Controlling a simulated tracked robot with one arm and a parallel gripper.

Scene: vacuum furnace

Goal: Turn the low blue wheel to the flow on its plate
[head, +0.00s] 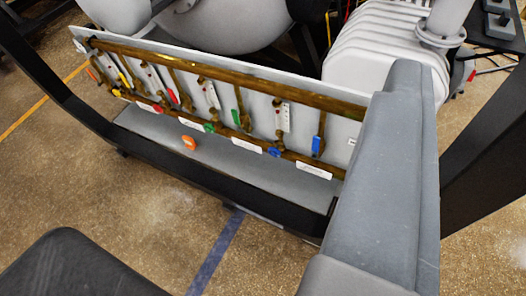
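The low blue wheel (274,152) is small and sits on the lower brass pipe, toward the right of a pale panel. White plates lie along that pipe, one to the left of the wheel (247,145) and one to its right (314,171). Their writing is too small to read, and I cannot tell which belongs to the wheel. A white upright flow tube (286,118) stands just above the wheel. A separate blue handle (316,144) is higher and further right. My gripper's fingers do not show in this view; nothing visible touches the wheel.
Green (209,127) and red (157,109) low wheels are further left on the pipe. A black frame rail (190,170) runs in front. A large grey beam, likely my arm, covers the panel's right end.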

